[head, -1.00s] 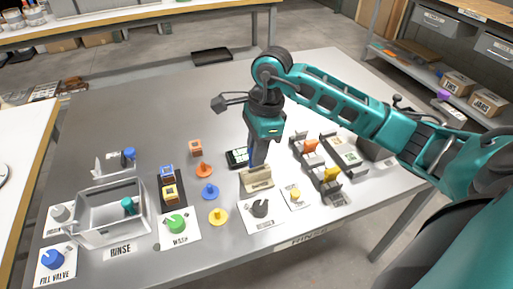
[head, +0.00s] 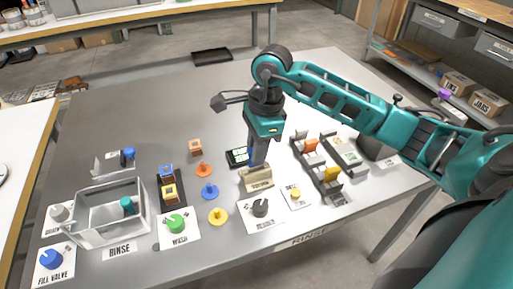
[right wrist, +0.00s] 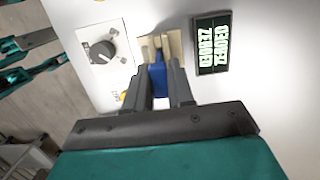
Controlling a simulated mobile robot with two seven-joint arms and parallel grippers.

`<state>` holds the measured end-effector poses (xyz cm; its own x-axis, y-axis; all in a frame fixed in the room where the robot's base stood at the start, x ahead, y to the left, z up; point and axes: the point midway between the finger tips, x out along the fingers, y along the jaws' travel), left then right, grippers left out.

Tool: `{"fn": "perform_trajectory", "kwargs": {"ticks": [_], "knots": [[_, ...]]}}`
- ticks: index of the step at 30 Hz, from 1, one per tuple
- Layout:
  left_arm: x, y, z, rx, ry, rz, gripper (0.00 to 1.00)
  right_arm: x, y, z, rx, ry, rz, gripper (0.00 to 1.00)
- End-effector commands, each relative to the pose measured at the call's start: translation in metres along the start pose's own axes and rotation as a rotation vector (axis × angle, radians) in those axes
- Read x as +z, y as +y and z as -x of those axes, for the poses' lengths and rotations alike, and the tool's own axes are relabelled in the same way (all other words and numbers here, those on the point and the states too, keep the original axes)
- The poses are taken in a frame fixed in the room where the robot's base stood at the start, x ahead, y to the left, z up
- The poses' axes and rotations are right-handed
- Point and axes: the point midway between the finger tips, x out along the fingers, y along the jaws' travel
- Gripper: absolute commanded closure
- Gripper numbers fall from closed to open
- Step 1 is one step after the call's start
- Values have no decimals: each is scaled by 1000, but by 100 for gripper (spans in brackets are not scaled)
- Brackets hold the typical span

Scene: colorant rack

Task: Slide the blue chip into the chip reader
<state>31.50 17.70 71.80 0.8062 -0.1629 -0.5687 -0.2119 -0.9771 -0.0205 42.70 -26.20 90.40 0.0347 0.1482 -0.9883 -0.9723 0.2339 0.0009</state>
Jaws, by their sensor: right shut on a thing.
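The chip reader is a beige block (head: 258,183) with a slot near the front middle of the table; part of it shows in the right wrist view (right wrist: 174,47). My right gripper (head: 255,163) points down right over the reader. In the right wrist view (right wrist: 160,82) its two dark fingers are shut on the blue chip (right wrist: 157,78). The chip's far end meets the beige block; how deep it sits in the slot I cannot tell. In the head view the fingers mostly hide the chip. My left gripper is not in view.
A dark display (head: 238,158) lies beside the reader, and a black knob (head: 261,208) stands in front. A grey rack (head: 322,180) with an orange and a yellow chip is to the right. Coloured pegs (head: 209,191) and a rinse basin (head: 88,238) are left. The table's rear is clear.

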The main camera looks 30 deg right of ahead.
Motion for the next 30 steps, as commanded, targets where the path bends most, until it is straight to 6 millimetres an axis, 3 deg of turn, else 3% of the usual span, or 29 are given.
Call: {"fn": "perform_trajectory", "kwargs": {"ticks": [30], "knots": [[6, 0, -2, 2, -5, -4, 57, 0, 0, 0, 0, 0, 0, 100]]}}
